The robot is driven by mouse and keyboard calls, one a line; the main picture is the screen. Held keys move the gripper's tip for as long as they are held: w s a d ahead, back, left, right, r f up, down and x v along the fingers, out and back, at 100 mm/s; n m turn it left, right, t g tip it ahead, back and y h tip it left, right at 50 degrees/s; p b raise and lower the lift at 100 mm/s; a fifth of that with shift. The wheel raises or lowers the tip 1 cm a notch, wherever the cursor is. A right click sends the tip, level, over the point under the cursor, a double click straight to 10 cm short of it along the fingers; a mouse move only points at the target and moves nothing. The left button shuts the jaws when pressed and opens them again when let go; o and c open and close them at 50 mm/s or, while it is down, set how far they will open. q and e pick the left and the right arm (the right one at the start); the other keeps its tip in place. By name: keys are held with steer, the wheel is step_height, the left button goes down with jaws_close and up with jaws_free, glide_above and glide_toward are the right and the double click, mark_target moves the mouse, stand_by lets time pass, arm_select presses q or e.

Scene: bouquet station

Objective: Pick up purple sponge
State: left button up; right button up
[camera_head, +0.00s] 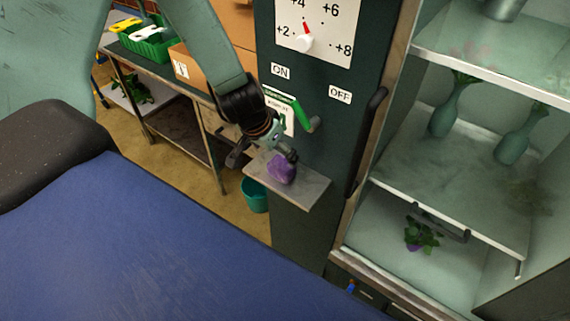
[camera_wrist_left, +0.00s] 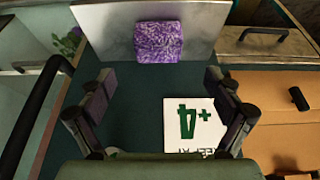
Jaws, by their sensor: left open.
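The purple sponge (camera_head: 281,169) lies on a small grey metal shelf (camera_head: 309,189) fixed to the dark green cabinet side. In the left wrist view the sponge (camera_wrist_left: 158,42) is a speckled purple block on the shelf (camera_wrist_left: 108,22), at top centre, beyond the fingertips. My left gripper (camera_head: 263,156) is open just above and to the left of the sponge in the head view. Its two fingers (camera_wrist_left: 158,88) are spread wide with nothing between them. One finger comes very close to the sponge in the head view; I cannot tell whether they touch. My right gripper is not in view.
A green lever (camera_head: 303,114) and a dial panel (camera_head: 314,32) are on the cabinet above the shelf. A glass-fronted cooler with vases (camera_head: 453,105) stands right. A teal bucket (camera_head: 255,195) is below. A workbench with a cardboard box (camera_head: 194,68) stands behind.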

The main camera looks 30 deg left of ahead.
mark_target(282, 163)
arm_select(q)
steer(key=shift+d+f+b, duration=0.15)
steer(key=shift+f+b, duration=0.3)
steer(key=shift+f, duration=0.05)
steer(key=shift+f+b, duration=0.65)
steer(key=b+x, duration=0.1)
steer(key=x, duration=0.1)
steer(key=b+x, duration=0.2)
steer(key=shift+w+d+r, duration=0.1)
steer(key=shift+w, duration=0.3)
steer(key=shift+w+f+b, duration=0.2)
steer(key=shift+f+b, duration=0.35)
steer(key=shift+f, duration=0.05)
steer(key=shift+w, duration=0.1)
steer(key=shift+c, duration=0.6)
steer(key=shift+r, duration=0.1)
steer(key=c, duration=1)
